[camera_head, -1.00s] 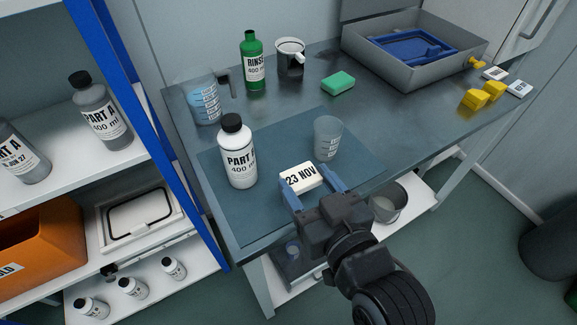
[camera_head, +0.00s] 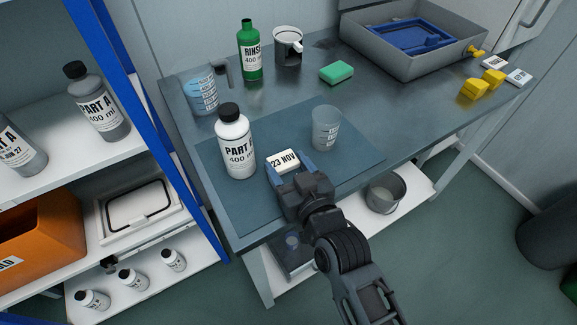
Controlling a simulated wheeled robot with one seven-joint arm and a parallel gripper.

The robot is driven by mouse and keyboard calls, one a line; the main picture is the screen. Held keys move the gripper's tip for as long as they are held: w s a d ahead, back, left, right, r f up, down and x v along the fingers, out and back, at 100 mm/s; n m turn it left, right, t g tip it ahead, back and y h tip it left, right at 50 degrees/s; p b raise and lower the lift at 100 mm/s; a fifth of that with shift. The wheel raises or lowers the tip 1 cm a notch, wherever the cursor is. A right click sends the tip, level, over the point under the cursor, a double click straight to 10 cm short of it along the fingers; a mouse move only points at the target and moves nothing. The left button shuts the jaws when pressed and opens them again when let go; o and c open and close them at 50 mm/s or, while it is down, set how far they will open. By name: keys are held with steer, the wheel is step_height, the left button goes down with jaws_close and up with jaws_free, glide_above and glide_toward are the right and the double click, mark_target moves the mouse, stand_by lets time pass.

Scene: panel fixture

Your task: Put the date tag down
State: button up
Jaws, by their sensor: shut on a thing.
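The date tag (camera_head: 283,161) is a small white block reading "23 NOV". It is at the front of the blue-grey mat (camera_head: 225,200) on the table. My gripper (camera_head: 287,170) is shut on the tag, with its blue fingers at the tag's sides. The tag is low over the mat; I cannot tell whether it touches it. The white PART A bottle (camera_head: 236,145) with a black cap stands to the left of the tag. A clear measuring cup (camera_head: 326,129) stands to its right and behind.
A grey bin (camera_head: 410,62) and yellow blocks (camera_head: 473,90) are at the right. The mat's right part is clear.

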steer(key=shift+f, duration=0.15)
steer(key=o, duration=1)
steer(key=shift+o, duration=0.2)
steer(key=shift+r, duration=0.25)
steer(key=b+v, duration=0.1)
steer(key=v, duration=1.1)
steer(key=shift+f, duration=0.1)
